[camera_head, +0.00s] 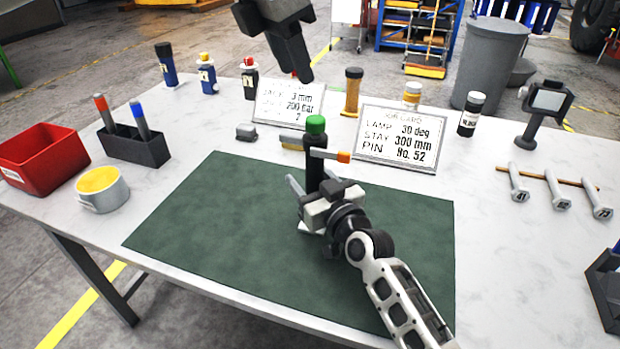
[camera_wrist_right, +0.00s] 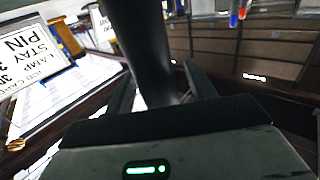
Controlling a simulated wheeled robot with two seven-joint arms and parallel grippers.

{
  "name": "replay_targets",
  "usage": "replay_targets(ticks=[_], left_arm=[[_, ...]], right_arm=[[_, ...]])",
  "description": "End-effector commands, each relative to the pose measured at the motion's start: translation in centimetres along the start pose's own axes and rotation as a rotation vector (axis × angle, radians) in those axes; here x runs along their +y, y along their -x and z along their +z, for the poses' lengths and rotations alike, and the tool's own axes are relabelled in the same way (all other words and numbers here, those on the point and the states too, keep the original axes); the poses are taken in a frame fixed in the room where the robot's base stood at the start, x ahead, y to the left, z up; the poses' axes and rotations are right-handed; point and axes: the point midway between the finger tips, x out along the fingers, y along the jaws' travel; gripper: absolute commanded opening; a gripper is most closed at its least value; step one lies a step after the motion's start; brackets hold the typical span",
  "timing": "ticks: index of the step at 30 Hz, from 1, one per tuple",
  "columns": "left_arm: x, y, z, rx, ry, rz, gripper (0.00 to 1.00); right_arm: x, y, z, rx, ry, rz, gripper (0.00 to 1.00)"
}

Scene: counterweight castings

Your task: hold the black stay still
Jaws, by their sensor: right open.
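The black stay (camera_head: 313,165) is an upright dark post with a green top, standing toward the back of the green mat (camera_head: 215,235). A pale lever with an orange end (camera_head: 343,157) sticks out to the right near its top. My right gripper (camera_head: 308,192) is low at the stay, its jaws open. In the right wrist view the dark shaft of the stay (camera_wrist_right: 148,45) stands between the two fingers (camera_wrist_right: 162,88); I cannot tell if either touches it. My left gripper (camera_head: 294,60) hangs above the back of the table, away from the stay; its finger gap is not clear.
Two printed cards, one nearer the left (camera_head: 288,103) and one at the right (camera_head: 398,138), stand behind the mat. A red bin (camera_head: 42,158), a yellow-filled cup (camera_head: 102,188) and a dark pen holder (camera_head: 135,148) are at left. Numbered bolts (camera_head: 558,192) lie right. The mat's left part is clear.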

Motion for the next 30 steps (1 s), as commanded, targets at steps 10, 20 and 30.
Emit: replay_targets(ticks=[10, 20, 30], left_arm=[[0.0, 0.0, 0.0, 0.000, 0.000, 0.000, 0.36], [0.0, -0.4, -0.1, -0.007, -0.003, -0.011, 0.51], [-1.2, -5.6, -2.5, -0.323, -0.060, -0.198, 0.51]], right_arm=[[0.0, -0.2, 0.0, 0.000, 0.000, 0.000, 0.47], [0.0, -0.2, 0.0, -0.001, 0.000, 0.000, 0.00], [0.0, -0.2, 0.0, -0.001, 0.000, 0.000, 0.00]])
